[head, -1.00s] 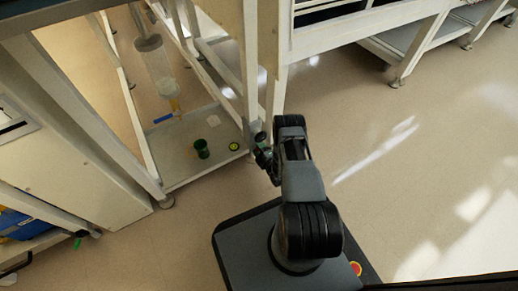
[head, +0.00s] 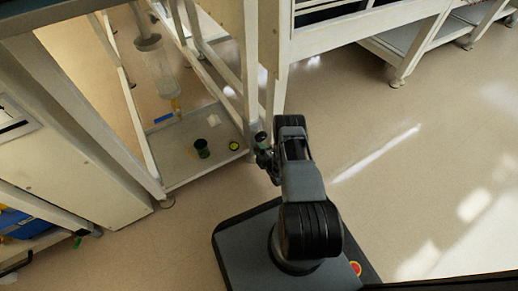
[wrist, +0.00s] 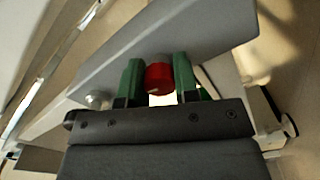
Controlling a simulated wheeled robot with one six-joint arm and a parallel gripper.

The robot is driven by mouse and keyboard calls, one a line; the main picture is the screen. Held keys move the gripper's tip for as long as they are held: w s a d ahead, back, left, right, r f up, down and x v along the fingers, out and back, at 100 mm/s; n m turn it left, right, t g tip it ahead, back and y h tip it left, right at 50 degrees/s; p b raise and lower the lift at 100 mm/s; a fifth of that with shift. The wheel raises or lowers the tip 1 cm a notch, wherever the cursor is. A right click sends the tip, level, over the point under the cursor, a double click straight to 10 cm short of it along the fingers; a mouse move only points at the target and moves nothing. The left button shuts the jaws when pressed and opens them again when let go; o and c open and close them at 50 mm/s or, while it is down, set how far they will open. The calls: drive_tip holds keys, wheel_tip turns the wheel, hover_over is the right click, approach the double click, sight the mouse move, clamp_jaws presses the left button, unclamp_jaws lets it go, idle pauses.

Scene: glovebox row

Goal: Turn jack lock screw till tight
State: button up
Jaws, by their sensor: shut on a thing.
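A red round knob (wrist: 159,78), which looks like the jack lock screw, shows in the wrist view against a pale grey beam (wrist: 215,42). My gripper (wrist: 159,80) has green fingers on either side of the knob and is shut on it. A pale mark shows on the knob's near face. In the head view my gripper (head: 263,147) is beside the white frame leg, and the knob cannot be made out there.
White frame legs (head: 250,70) stand close. Floor at right is clear.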

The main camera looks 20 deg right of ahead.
drive_tip(key=m, duration=0.4)
drive_tip(key=shift+d+m, duration=0.1)
drive_tip(key=shift+m, duration=0.3)
drive_tip(key=m, duration=0.4)
drive_tip(key=shift+m, duration=0.3)
drive_tip(key=m, duration=0.3)
drive_tip(key=shift+m, duration=0.3)
drive_tip(key=m, duration=0.4)
drive_tip(key=shift+s+f+m, duration=0.1)
drive_tip(key=shift+m, duration=0.2)
drive_tip(key=m, duration=0.3)
drive_tip(key=shift+m, duration=0.3)
drive_tip(key=m, duration=0.4)
drive_tip(key=shift+m, duration=0.3)
drive_tip(key=m, duration=0.4)
drive_tip(key=shift+m, duration=2)
